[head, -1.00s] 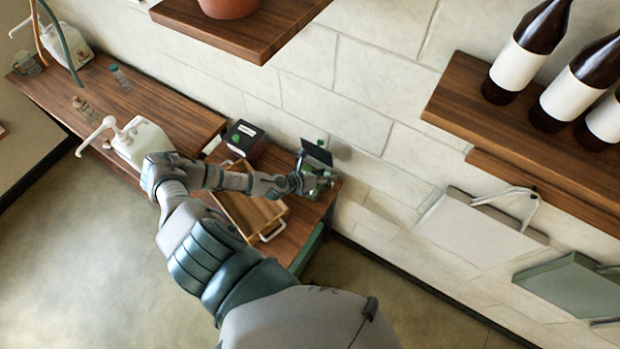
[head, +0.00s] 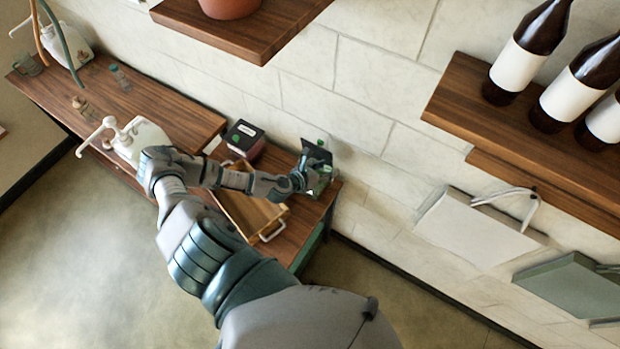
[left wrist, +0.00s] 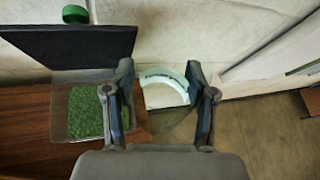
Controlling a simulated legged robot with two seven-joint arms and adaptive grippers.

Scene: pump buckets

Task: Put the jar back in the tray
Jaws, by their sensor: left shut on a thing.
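My left gripper (head: 308,180) is at the right end of the wooden counter, to the right of the tray. In the left wrist view its fingers (left wrist: 160,100) are spread around a clear, faint thing with a pale curved band, seemingly the jar (left wrist: 165,88); its outline is hard to make out. The wooden tray (head: 262,212) with pale handles lies on the counter, partly hidden by my left arm. A clear container with green contents (left wrist: 86,112) stands beside the left finger. My right gripper is not in view.
A black panel (left wrist: 70,45) stands near the gripper, with a green cap (left wrist: 75,14) beyond it. A dark box (head: 244,140) and a white pump bottle (head: 142,142) stand on the counter (head: 165,105). The wall and shelves (head: 540,125) are close behind and above.

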